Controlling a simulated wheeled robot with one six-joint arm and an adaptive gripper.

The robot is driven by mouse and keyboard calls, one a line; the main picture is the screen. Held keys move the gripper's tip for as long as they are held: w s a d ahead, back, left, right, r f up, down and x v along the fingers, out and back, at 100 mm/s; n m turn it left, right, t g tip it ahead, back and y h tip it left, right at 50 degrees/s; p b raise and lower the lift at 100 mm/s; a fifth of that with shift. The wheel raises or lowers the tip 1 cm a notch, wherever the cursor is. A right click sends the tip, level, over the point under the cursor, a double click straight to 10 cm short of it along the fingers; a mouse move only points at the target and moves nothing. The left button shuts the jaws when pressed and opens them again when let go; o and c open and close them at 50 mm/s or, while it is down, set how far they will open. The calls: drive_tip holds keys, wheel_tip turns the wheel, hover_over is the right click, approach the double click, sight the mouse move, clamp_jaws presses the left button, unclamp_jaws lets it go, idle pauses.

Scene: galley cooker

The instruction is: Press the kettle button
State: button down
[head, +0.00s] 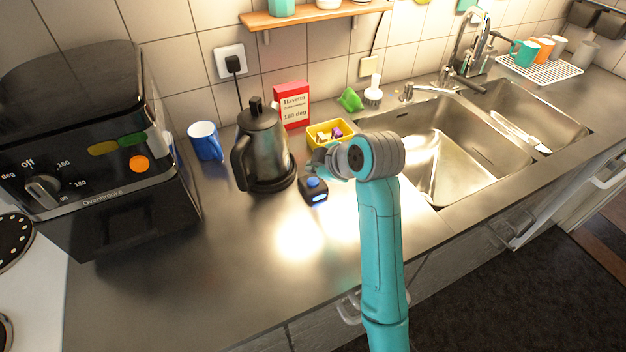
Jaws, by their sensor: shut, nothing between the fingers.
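A dark metal kettle (262,145) with a black handle on its left stands upright on its black base on the steel counter. Its cord runs up to a wall socket. A small black box (314,197) with a round blue button (313,183) on top and a small lit display stands just right of the kettle base. I cannot make out a separate button on the kettle itself. My gripper (320,164) is shut and empty, just above and behind the blue button in the picture. The grey wrist of my teal arm partly hides it; contact cannot be told.
A yellow bin (322,132) with small items sits behind my gripper. A red box (292,106) and a blue mug (205,141) stand near the wall. A black oven (95,150) is at left, a double sink (450,150) at right. The front counter is clear.

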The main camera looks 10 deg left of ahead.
sight(315, 183)
drive_tip(key=shift+r, duration=1.75)
